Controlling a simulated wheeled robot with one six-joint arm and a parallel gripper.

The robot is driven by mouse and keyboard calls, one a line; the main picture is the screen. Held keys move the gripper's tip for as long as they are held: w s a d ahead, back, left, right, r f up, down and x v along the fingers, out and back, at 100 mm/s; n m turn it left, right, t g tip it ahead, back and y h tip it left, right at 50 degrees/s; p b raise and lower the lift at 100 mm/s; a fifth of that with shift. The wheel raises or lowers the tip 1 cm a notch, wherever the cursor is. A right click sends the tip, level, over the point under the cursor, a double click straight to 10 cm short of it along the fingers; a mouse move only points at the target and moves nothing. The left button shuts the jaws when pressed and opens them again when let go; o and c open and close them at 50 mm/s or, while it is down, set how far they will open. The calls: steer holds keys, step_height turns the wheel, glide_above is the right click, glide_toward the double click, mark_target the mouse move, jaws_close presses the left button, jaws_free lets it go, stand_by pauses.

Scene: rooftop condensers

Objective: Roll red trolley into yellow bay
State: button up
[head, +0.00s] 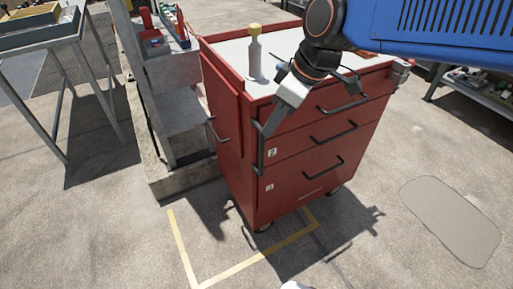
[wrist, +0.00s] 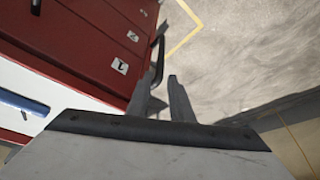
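The red trolley (head: 318,155) stands upright on its castors, with drawers on its front and a pale top. The yellow bay outline (head: 240,265) is painted on the floor at its lower left. The trolley covers part of the outline, and its right side extends beyond the visible lines. A black vertical handle (head: 259,150) sits on the trolley's near corner. My gripper (head: 272,126) is at the handle's upper part. In the wrist view, the handle (wrist: 158,62) runs to the gap between my two fingers (wrist: 161,82). Whether they press on it is unclear.
A concrete plinth with a grey frame (head: 182,178) stands close to the trolley's left side. A metal table (head: 40,40) is farther left. A bottle with a yellow cap (head: 255,58) stands on the trolley. A smooth floor patch (head: 452,218) lies at right, with open floor around it.

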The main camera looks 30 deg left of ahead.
glide_toward(257, 148)
steer(key=s+f, duration=0.1)
steer(key=s+a+f, duration=0.1)
steer(key=f, duration=0.1)
steer(key=s+a+f, duration=0.1)
steer(key=f, duration=0.1)
steer(key=shift+s, duration=0.4)
steer(key=shift+c, duration=0.7)
jaws_close()
stand_by(0.4)
